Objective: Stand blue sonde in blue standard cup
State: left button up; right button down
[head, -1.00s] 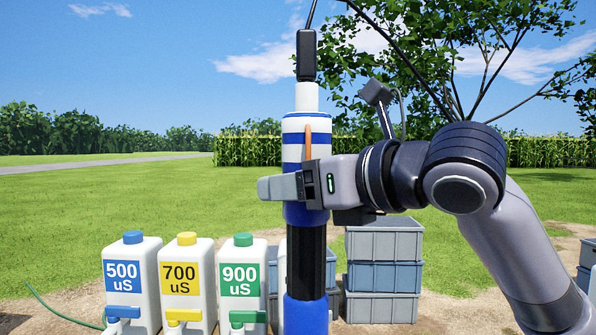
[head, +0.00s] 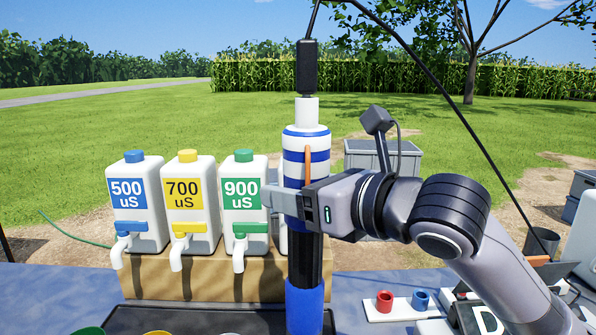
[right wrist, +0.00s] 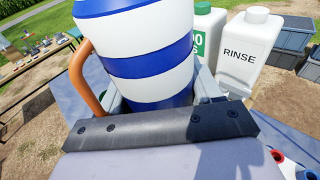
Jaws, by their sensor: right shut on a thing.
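The blue sonde (head: 307,265) is upright, with a blue-and-white banded body, a black middle and a blue lower end; a black connector and cable rise from its top. My right gripper (head: 288,201) is shut on its banded upper body. The right wrist view shows the banded body (right wrist: 150,62) between the fingers, beside an orange strip. The sonde's bottom tip is at the lower picture edge, so I cannot tell what is under it. I cannot make out the blue standard cup; only rims of a green cup (head: 88,331) and a yellow cup (head: 157,332) show. My left gripper is not in view.
White jugs labelled 500 (head: 137,205), 700 (head: 188,208) and 900 (head: 241,205) stand on a wooden block (head: 195,277) behind a dark tray (head: 180,315). A RINSE jug (right wrist: 247,50) is in the wrist view. A white holder (head: 395,311) carries small red and blue pieces at right.

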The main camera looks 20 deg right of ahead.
jog(key=shift+f, duration=1.6)
jog(key=shift+f, duration=0.15)
jog(key=shift+c, duration=0.9)
grip_release()
jog(key=shift+s+f, duration=0.1)
jog(key=shift+f, duration=0.05)
